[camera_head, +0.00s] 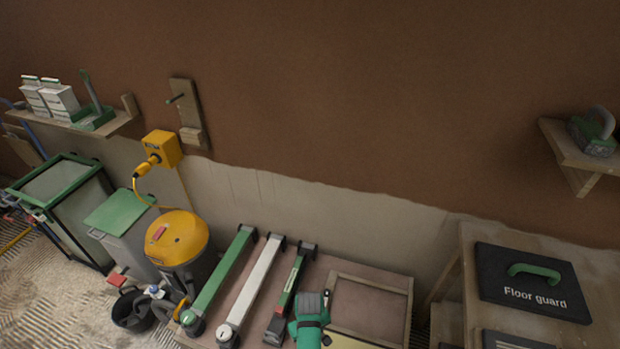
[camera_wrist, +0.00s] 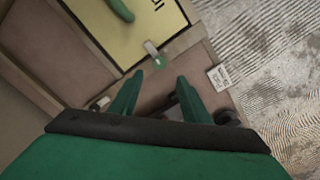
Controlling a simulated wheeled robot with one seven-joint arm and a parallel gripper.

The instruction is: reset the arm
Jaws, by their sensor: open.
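My gripper (camera_wrist: 158,82) is open in the wrist view, its two green fingers spread apart with nothing held between them. It hangs over the brown bench top, close to a yellow panel (camera_wrist: 125,30) with a green handle (camera_wrist: 121,10). A small pale catch with a green tip (camera_wrist: 153,54) lies just beyond the fingertips. In the head view, a green and grey part of my arm shows at the bottom middle; the fingertips cannot be made out there.
Green (camera_head: 222,280) and white (camera_head: 255,285) long bars lie on the bench (camera_head: 325,262), left of my arm. A yellow-topped vacuum (camera_head: 177,238) stands further left. A dark "Floor guard" case (camera_head: 530,282) lies right. A shelf (camera_head: 570,150) juts from the wall at upper right.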

